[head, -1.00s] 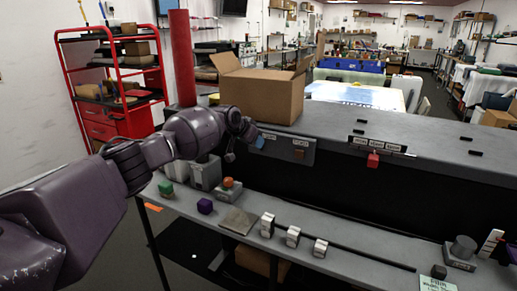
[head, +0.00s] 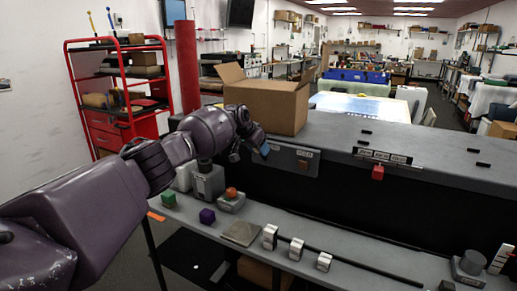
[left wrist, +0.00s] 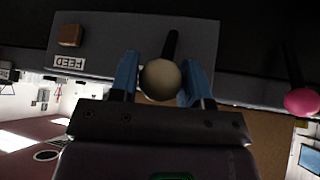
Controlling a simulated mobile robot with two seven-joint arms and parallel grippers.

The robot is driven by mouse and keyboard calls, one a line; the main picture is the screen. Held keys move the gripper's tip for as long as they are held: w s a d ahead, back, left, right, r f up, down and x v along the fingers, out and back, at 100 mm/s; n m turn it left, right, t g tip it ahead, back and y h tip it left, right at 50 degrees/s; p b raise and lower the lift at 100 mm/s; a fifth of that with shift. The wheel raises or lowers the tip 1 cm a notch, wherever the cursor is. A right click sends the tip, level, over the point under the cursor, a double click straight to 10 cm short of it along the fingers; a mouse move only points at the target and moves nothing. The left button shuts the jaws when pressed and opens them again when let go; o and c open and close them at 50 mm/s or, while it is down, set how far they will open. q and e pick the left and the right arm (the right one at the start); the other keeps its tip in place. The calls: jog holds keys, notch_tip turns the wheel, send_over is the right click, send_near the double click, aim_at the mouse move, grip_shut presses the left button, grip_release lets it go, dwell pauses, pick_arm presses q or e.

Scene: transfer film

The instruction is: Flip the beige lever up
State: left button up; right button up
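The beige lever has a round beige knob (left wrist: 162,80) on a dark stem and is mounted on a grey panel (left wrist: 200,40). In the left wrist view the stem runs from the knob toward the top of the picture. My left gripper (left wrist: 161,82) has its two blue fingers on either side of the knob, spread apart; I cannot tell if either touches it. In the head view my left gripper (head: 262,146) is at the front panel of the bench, and the knob is hidden there. My right gripper is not in view.
A pink-knobbed lever (left wrist: 301,102) is beside it in the left wrist view. A brown square piece (left wrist: 70,36) sits on the panel. A cardboard box (head: 270,105) stands on the bench top above. A lower shelf holds green (head: 168,198) and purple (head: 207,216) blocks.

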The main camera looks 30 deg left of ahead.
pick_arm(q)
jog(key=o, duration=0.3)
jog(key=shift+v, duration=5.35)
